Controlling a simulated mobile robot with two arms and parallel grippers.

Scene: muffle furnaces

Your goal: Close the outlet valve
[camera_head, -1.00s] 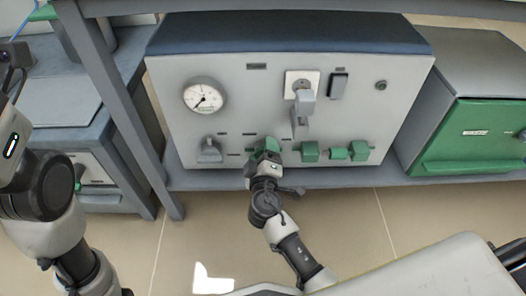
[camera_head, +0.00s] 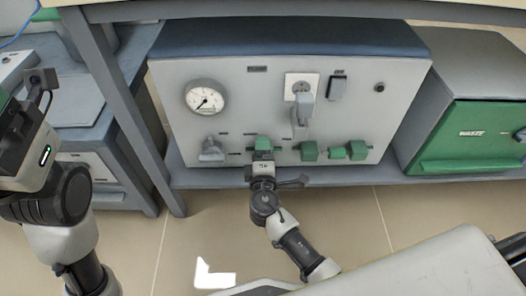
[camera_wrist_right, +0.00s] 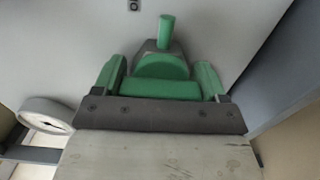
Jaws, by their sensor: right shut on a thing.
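The grey control panel (camera_head: 235,110) has a row of valve handles along its lower part. A green valve handle (camera_head: 263,143) shows just above my right gripper (camera_head: 262,158), left of the other green handles. In the right wrist view, the green valve knob (camera_wrist_right: 162,66) and its upright lever (camera_wrist_right: 167,32) lie between the two green fingers of my right gripper (camera_wrist_right: 160,80). The right gripper is shut on this knob. I cannot read which label belongs to it. My left gripper (camera_head: 22,135) is at the left edge, away from the panel; its fingers do not show clearly.
Other green handles (camera_head: 309,151) and a grey knob (camera_head: 211,149) flank the held valve. A dial gauge (camera_head: 206,97) is above left.

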